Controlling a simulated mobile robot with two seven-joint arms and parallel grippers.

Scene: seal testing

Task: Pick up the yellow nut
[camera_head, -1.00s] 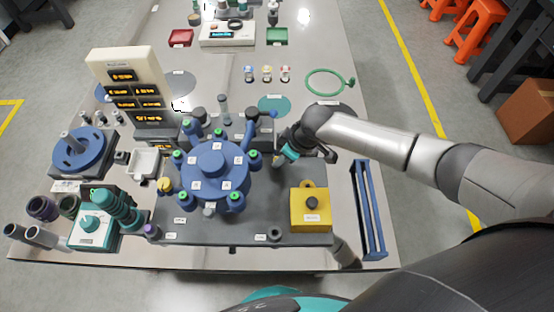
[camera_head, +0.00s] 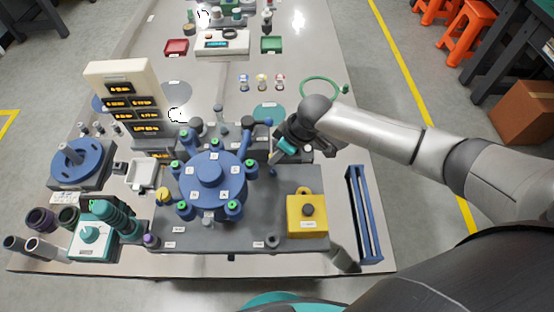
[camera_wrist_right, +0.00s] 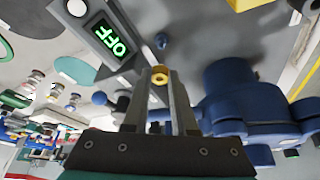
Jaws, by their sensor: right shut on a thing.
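The yellow nut (camera_wrist_right: 160,69) is a small ring between the fingertips of my right gripper (camera_wrist_right: 160,84) in the right wrist view. The gripper is shut on it and holds it by the tips. In the head view my right gripper (camera_head: 276,160) is over the grey base plate, just right of the blue rotary machine (camera_head: 210,168). The nut cannot be made out there. My left gripper is not in view.
A yellow box (camera_head: 306,228) stands on the plate's right part, with a blue rack (camera_head: 364,215) beyond it. A display panel (camera_head: 122,80) stands back left. A green ring (camera_head: 318,89) lies behind the arm. The table's back middle has free room.

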